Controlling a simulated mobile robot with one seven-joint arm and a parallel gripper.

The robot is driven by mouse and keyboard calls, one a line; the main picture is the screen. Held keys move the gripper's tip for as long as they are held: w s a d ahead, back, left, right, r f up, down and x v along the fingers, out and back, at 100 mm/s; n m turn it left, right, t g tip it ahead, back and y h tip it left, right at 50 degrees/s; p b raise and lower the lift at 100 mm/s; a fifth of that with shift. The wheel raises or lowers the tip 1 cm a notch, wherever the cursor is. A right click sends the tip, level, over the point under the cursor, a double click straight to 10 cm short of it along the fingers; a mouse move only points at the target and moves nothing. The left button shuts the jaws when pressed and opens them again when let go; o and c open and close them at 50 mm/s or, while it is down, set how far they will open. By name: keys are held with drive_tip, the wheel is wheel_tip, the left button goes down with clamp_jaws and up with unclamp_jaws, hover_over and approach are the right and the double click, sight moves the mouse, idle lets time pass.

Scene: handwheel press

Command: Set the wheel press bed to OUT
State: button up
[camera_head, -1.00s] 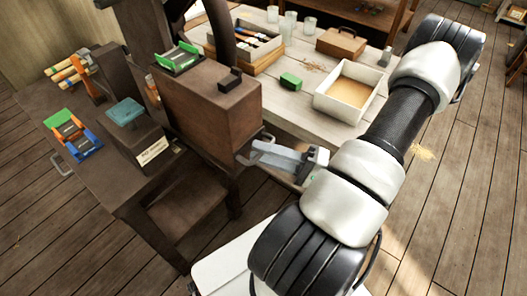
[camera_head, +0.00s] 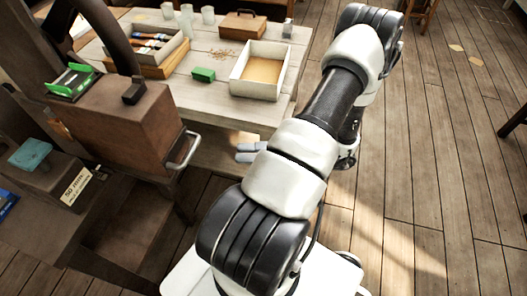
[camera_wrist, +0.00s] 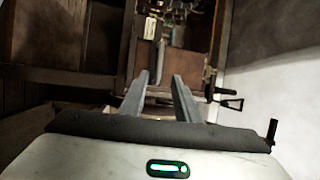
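The wheel press stands at the left in the head view. Part of its dark curved wheel rim (camera_head: 113,38) shows at the top left. Its brown block (camera_head: 125,125) has a metal bar handle (camera_head: 184,151) on the right-hand side. I cannot tell from these views whether this block is the bed, or how far out the bed stands. My gripper (camera_head: 241,153) is to the right of the handle, with a visible gap between them. In the wrist view my gripper (camera_wrist: 161,78) has its two fingers apart and nothing held between them. A grey bar (camera_wrist: 160,62), perhaps the handle, shows beyond the fingertips.
A pale wooden table (camera_head: 222,58) behind carries a cream tray (camera_head: 286,75), a green block (camera_head: 204,75), a brown case (camera_head: 243,25) and several glasses. A small block with a label card (camera_head: 76,187) stands at the left. The floor at the right is mostly clear.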

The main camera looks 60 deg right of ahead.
drive_tip(key=v, duration=0.3)
drive_tip(key=shift+s+d+f, duration=0.1)
drive_tip(key=shift+s+d, duration=0.05)
drive_tip(key=shift+s, duration=0.2)
